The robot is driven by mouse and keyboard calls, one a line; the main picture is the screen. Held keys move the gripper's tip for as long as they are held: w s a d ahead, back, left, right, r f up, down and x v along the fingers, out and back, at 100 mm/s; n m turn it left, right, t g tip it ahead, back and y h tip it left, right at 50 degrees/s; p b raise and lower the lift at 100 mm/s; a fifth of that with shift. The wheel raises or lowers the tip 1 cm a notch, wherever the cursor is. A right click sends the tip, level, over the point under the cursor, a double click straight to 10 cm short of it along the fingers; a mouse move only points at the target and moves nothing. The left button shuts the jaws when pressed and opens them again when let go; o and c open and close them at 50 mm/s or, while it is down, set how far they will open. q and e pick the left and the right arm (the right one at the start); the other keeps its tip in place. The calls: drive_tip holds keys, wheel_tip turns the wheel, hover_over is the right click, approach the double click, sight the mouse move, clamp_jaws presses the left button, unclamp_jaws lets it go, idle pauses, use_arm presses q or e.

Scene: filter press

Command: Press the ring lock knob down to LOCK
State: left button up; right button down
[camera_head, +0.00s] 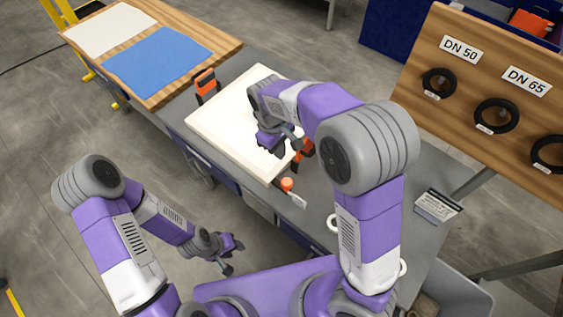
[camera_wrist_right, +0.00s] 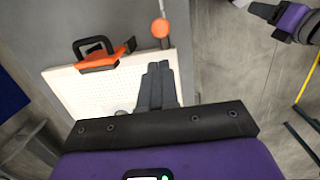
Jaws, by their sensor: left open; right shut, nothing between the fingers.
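The ring lock knob, a round orange ball (camera_head: 287,184), stands at the near edge of the grey bench beside a small white label (camera_head: 299,201). In the right wrist view the orange knob (camera_wrist_right: 160,28) sits on a thin rod, beyond the gripper tips and apart from them. My right gripper (camera_wrist_right: 157,66) is shut and empty above the white plate; in the head view (camera_head: 276,149) its tips are partly hidden. My left gripper (camera_head: 233,257) is open and empty, low in front of the bench; it also shows in the right wrist view (camera_wrist_right: 270,14).
A white perforated plate (camera_head: 228,120) lies on the bench, with orange-and-black clamps at its far-left (camera_head: 205,84) and right (camera_head: 305,150) sides. The right clamp (camera_wrist_right: 97,63) is near my right gripper. A wooden board (camera_head: 412,88) holds black rings. A blue mat (camera_head: 158,62) lies at left.

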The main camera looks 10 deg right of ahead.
use_arm(q)
drive_tip(key=shift+s+f+b, duration=0.25)
drive_tip(key=shift+f+b, duration=0.8)
use_arm(e)
approach(285, 182)
drive_tip(key=f, duration=0.4)
drive_tip(key=d+f, duration=0.1)
drive_tip(key=f, duration=0.1)
drive_tip(key=shift+s+f, duration=0.1)
drive_tip(key=shift+f, duration=0.3)
wheel_tip(285, 182, down, 3)
drive_tip(key=shift+r+b, duration=0.2)
drive_tip(key=shift+b, duration=0.6)
use_arm(q)
drive_tip(key=shift+s+f, duration=0.15)
drive_tip(key=shift+f, duration=0.5)
use_arm(e)
drive_tip(key=shift+s, duration=0.2)
